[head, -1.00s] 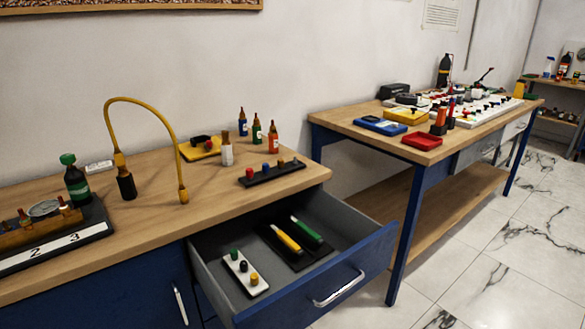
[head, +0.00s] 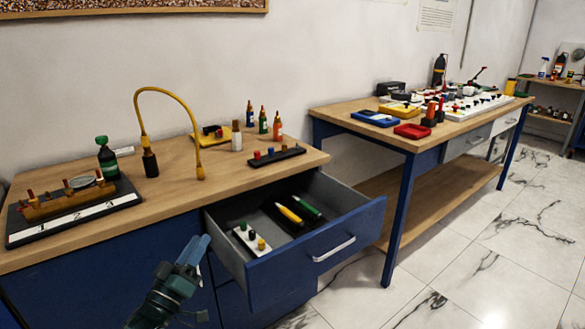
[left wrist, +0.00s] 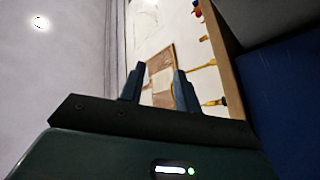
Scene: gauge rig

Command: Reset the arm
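My left gripper (head: 198,245) is at the lower middle-left of the head view, in front of the blue cabinet and left of the open drawer (head: 350,243). It touches nothing that I can see. In the left wrist view its two dark fingers (left wrist: 159,82) stand apart with nothing held between them. That view is tilted, with a pale surface and brown patches beyond the fingers, too unclear to name. My right gripper shows in neither view.
The wooden worktop (head: 215,180) carries a numbered gauge rig (head: 75,205), a green-capped bottle (head: 106,158), a yellow hose (head: 170,92) and a black peg strip (head: 277,156). The drawer juts out, holding a white strip (head: 252,240). A second table (head: 450,140) stands right; tiled floor is clear.

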